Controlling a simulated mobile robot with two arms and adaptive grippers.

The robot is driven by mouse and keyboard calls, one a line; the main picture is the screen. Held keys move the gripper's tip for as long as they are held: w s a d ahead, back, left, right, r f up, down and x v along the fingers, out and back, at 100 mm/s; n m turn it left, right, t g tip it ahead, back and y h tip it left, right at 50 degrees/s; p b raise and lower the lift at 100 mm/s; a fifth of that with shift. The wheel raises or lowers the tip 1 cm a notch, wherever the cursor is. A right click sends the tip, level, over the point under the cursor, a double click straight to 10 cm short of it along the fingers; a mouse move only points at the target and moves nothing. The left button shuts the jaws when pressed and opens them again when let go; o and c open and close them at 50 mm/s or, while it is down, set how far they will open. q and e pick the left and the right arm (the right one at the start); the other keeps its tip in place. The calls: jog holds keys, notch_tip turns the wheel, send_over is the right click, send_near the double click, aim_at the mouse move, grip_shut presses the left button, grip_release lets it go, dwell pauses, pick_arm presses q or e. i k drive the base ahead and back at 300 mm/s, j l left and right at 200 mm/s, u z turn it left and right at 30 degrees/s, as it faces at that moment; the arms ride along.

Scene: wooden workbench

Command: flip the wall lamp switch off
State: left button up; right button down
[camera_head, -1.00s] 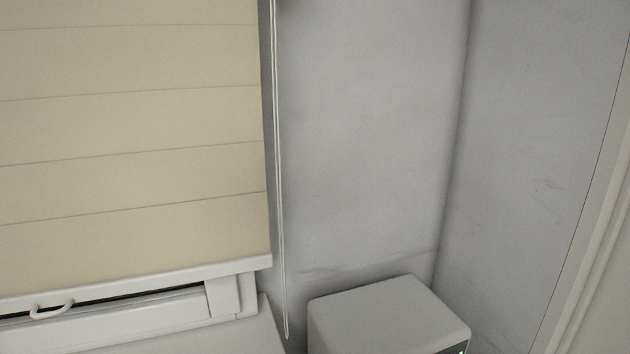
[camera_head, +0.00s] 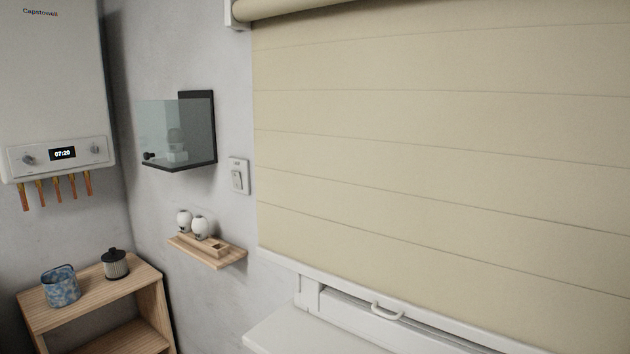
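A white wall switch (camera_head: 239,176) is on the grey wall, between the dark-framed glass wall cabinet and the left edge of the blind. It is a small upright plate with a rocker in it; I cannot tell which way the rocker is tipped. No lamp can be made out for certain. Neither of my grippers is in view.
A glass wall cabinet (camera_head: 198,130) sticks out left of the switch. Below is a small wooden shelf (camera_head: 225,257) with two white round objects (camera_head: 192,224). A wooden stand (camera_head: 95,290) holds a blue patterned container (camera_head: 61,286) and a dark-lidded jar (camera_head: 115,264). A beige blind (camera_head: 440,130) fills the right.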

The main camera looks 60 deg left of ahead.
aim_at(235, 175)
jog(key=u, duration=2.2)
